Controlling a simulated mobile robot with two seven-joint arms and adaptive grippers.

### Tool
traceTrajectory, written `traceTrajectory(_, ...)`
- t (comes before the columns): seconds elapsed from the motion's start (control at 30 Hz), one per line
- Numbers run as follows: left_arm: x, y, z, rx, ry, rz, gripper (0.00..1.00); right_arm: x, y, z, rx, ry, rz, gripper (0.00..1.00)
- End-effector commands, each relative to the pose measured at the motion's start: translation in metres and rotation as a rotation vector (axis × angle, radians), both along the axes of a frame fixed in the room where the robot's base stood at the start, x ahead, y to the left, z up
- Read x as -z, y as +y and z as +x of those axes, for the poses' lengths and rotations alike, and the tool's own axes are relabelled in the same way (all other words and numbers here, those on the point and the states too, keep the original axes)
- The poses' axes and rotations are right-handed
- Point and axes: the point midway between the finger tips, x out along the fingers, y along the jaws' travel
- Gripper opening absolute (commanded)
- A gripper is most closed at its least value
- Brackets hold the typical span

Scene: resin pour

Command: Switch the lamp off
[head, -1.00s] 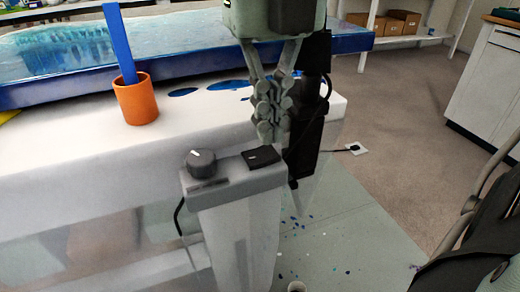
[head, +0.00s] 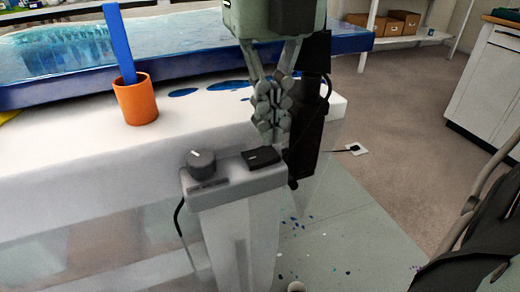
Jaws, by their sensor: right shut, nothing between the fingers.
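A grey control box (head: 238,184) is fixed at the front edge of the white table. It carries a round dark knob (head: 201,163) on its left and a black rocker switch (head: 261,157) with a small white mark on its right. My right gripper (head: 272,133) points down, shut and empty, just above and behind the rocker in the picture. I cannot tell whether its tips touch the switch. No part is clearly recognisable as the lamp's light. My left gripper is not in view.
An orange cup (head: 136,101) holding a blue stick (head: 119,44) stands on the white table (head: 70,143). A blue-rimmed resin slab (head: 180,58) lies behind it. A black upright body (head: 308,120) is close behind my gripper. A cable runs down left of the box.

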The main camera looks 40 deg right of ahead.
Motion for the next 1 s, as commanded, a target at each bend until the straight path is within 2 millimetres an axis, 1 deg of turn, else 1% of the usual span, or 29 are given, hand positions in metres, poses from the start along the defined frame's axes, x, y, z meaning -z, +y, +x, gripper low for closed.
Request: traceTrajectory(1.0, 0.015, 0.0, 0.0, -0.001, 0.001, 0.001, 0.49, 0.015, 0.0, 0.0, 0.0, 0.0, 0.0, 0.0)
